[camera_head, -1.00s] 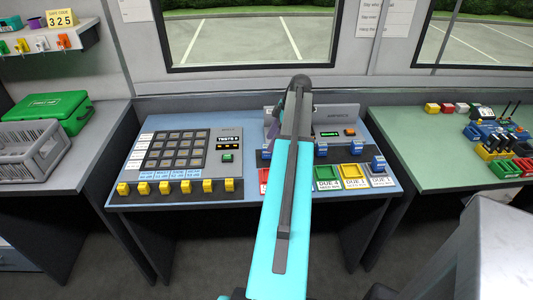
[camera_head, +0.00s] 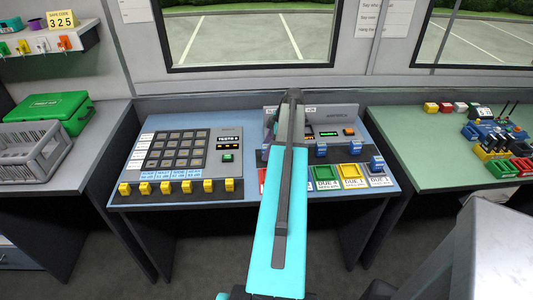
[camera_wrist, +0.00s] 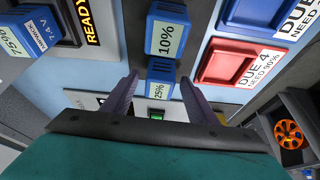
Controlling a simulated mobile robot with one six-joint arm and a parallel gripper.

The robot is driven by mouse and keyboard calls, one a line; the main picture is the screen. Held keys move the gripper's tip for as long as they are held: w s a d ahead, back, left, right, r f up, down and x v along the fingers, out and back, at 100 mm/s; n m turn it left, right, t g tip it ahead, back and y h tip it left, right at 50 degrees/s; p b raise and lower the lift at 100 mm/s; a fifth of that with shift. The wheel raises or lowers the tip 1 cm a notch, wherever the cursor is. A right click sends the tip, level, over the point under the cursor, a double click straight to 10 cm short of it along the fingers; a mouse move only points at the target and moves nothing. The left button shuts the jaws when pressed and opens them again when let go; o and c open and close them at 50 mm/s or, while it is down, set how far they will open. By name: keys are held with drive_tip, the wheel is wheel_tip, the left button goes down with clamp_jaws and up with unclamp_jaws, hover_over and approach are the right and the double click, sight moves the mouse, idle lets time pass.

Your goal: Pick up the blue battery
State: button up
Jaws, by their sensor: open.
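Several blue batteries show. In the wrist view, one labelled 25% (camera_wrist: 160,76) lies between the tips of my gripper (camera_wrist: 160,80), whose two purple-grey fingers are apart. I cannot tell whether they touch it. A second blue battery, labelled 10% (camera_wrist: 167,30), sits just beyond it, and another, labelled 75% (camera_wrist: 30,32), is at the upper left next to a READY sign. In the head view, blue batteries stand at the right of the middle desk, such as one near the right corner (camera_head: 377,163).
Red (camera_wrist: 228,62), green (camera_head: 326,177) and yellow (camera_head: 352,175) trays with DUE labels line the desk front (camera_head: 225,203). A keypad panel (camera_head: 180,150) with yellow clips is at left. A grey upright panel (camera_head: 335,116) stands behind the trays. The right desk holds more coloured items.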

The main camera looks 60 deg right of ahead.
sight(264, 147)
drive_tip(key=c, duration=1.2)
drive_tip(key=shift+c, duration=0.2)
drive_tip(key=shift+r, duration=0.2)
drive_tip(key=shift+r+b, duration=0.65)
drive_tip(key=shift+r, duration=0.75)
drive_tip(key=shift+s+a+r, duration=0.15)
drive_tip(key=shift+s+a, duration=0.05)
drive_tip(key=s+a+r+b, duration=0.1)
drive_tip(key=s+a+b, duration=0.2)
drive_tip(key=s+a, duration=0.6)
drive_tip(key=s, duration=0.3)
drive_tip(key=shift+s+r, duration=0.3)
